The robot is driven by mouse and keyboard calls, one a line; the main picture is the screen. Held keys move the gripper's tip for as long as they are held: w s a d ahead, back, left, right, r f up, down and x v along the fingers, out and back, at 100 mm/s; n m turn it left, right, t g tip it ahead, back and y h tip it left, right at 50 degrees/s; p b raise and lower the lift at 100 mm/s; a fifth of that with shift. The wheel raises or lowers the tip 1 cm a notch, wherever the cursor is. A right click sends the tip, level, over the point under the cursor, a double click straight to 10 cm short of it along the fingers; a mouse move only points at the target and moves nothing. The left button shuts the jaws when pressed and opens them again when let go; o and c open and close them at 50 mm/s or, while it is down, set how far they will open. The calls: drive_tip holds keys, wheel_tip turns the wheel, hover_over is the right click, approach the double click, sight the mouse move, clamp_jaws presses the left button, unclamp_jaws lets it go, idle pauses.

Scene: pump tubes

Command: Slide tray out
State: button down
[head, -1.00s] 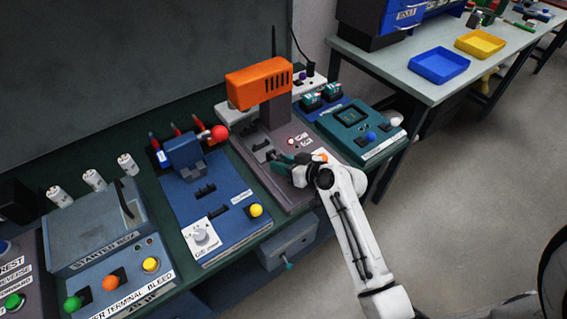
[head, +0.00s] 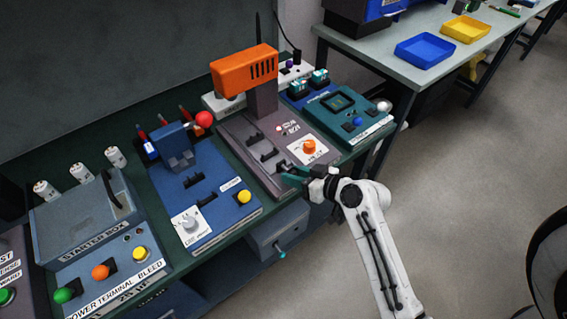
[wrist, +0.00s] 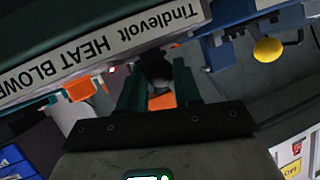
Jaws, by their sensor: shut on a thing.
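The orange heat blower (head: 245,70) stands on a grey station base (head: 240,130) on the bench. Small black fittings (head: 268,155) of what looks like its tray lie along the top of this base. My gripper (head: 293,177), with dark green fingers, is at the front part of the base, below the orange knob (head: 310,147). The wrist view shows the fingers (wrist: 158,85) closed around a dark, rounded piece (wrist: 155,68), which looks like the tray's handle. The tray's outline is mostly hidden by the gripper and too small to make out.
A blue station (head: 210,200) with a red ball lever (head: 204,119) stands left of the base. A teal station (head: 345,115) stands to its right. A grey box (head: 278,230) hangs below the bench front.

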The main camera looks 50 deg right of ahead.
drive_tip(key=shift+s+a, duration=0.25)
drive_tip(key=shift+s, duration=0.8)
drive_tip(key=c, duration=0.8)
unclamp_jaws()
drive_tip(key=b+v, duration=0.2)
drive_tip(key=v, duration=0.8)
drive_tip(key=shift+s+r, duration=0.15)
drive_tip(key=shift+s, duration=0.15)
